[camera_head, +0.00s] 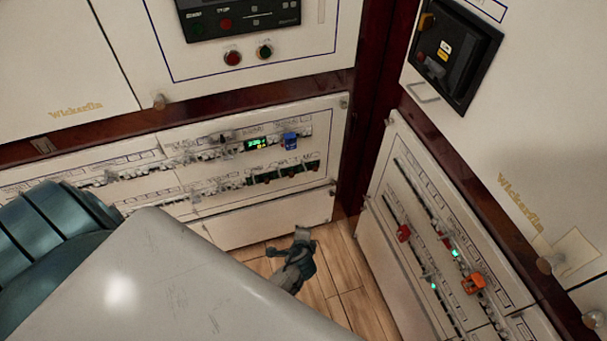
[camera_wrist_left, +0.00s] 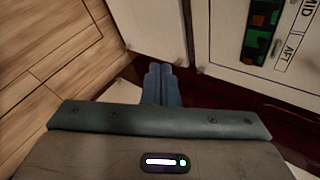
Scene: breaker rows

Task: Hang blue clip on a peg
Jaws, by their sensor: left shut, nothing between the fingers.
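A blue clip (camera_head: 290,140) sits on the upper breaker row of the left lower panel, just right of a small green-lit display, in the head view. My left gripper (camera_head: 302,236) is below and slightly right of it in the picture, over the wooden floor and apart from the clip. In the left wrist view its fingers (camera_wrist_left: 162,74) are together with nothing between them. Small rounded knobs stick out of the cabinets, one at left (camera_head: 160,101) and one at right (camera_head: 545,265); I cannot tell whether these are pegs. My right gripper is not in view.
A right panel (camera_head: 395,270) carries more breaker rows, with a red clip (camera_head: 404,232) and an orange clip (camera_head: 473,283) on them. A black control box (camera_head: 455,50) and a thin handle (camera_head: 423,95) project above it. Open wooden floor (camera_head: 345,275) lies between the panels.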

